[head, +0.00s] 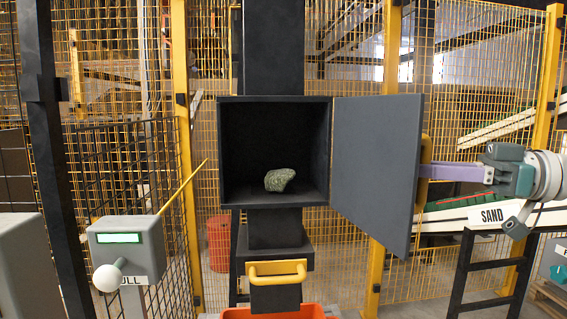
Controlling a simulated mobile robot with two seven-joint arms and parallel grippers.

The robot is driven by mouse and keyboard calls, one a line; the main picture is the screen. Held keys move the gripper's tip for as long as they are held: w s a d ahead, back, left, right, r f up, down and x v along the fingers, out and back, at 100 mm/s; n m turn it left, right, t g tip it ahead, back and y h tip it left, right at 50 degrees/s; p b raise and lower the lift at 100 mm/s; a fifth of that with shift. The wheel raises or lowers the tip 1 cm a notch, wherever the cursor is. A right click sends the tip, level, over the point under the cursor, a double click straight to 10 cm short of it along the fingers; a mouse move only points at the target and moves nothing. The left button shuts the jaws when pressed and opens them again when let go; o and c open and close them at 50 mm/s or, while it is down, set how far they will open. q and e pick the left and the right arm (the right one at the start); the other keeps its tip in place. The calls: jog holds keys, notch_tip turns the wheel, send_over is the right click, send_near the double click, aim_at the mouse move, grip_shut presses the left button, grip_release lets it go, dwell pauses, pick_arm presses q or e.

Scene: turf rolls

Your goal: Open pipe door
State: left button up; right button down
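The pipe door (375,165) is a dark grey panel hinged on the right side of a black box (228,150) in the vertical pipe. It stands swung open to the right, and the box interior is exposed. A greenish rock (279,180) lies on the box floor. A yellow handle (425,155) is on the door's outer right edge. My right gripper (428,171), with purple fingers, comes in from the right and meets the handle. The fingers are seen edge-on, so their closure is hidden. My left gripper is not in view.
Below the box is a black drawer with a yellow handle (277,268), above an orange container (270,312). A grey control box (125,248) with a white ball lever stands at left. Yellow mesh fencing surrounds the area.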

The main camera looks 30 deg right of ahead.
jog(key=c, duration=0.8)
grip_release()
jog(key=shift+w, duration=0.1)
jog(key=b+v, duration=0.1)
jog(key=v, duration=0.9)
jog(key=shift+b, duration=0.3)
jog(key=shift+a, duration=0.1)
